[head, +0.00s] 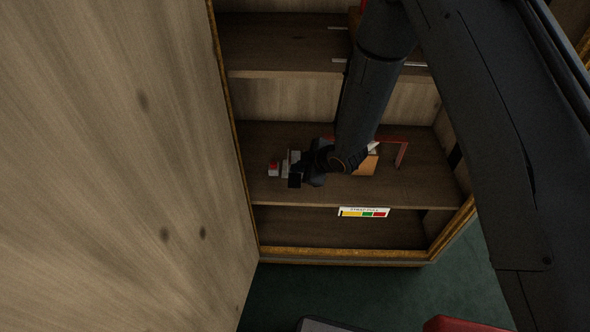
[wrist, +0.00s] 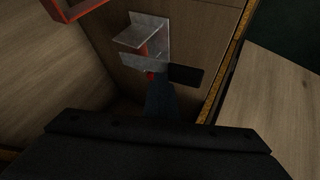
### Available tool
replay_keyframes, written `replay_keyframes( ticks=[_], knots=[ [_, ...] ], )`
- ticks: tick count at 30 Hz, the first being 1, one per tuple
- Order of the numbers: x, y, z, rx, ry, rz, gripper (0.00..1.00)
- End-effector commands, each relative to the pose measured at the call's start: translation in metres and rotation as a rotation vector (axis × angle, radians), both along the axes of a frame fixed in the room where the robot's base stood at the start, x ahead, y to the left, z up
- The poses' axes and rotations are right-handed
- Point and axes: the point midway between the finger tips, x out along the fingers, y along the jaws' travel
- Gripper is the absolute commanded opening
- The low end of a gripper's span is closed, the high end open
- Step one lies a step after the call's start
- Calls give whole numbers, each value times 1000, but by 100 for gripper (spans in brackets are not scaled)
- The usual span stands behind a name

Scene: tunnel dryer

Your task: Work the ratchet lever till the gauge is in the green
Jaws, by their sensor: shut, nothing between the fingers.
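The tension gauge (head: 362,212) is a strip with yellow, green and red bands on the shelf's front edge. Its pointer is too small to make out. A grey metal bracket (head: 293,158) with a red-tipped part (head: 273,167) stands on the middle shelf; I cannot tell for sure that this is the ratchet lever. In the wrist view the bracket (wrist: 148,36) shows with red parts (wrist: 150,74) below its plate. My gripper (head: 297,176) is shut and empty, right beside the bracket. The wrist view shows its dark fingers (wrist: 172,84) close to the red part; contact is unclear.
A large wooden door panel (head: 110,160) fills the left side. The cabinet has a shelf above (head: 280,45) and a gilded front frame (head: 340,253). A red frame (head: 405,150) and an orange-brown block (head: 369,167) stand right of my gripper, partly hidden by my arm.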

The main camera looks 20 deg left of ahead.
Motion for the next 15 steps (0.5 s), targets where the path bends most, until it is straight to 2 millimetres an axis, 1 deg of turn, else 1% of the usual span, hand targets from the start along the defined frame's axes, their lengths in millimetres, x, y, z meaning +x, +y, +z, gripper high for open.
replay_keyframes(
  ticks=[1,15],
  knots=[
    [-2,-1,-3,-3,4,0,0],
    [-3,-1,-9,-4,5,1,0]
  ],
)
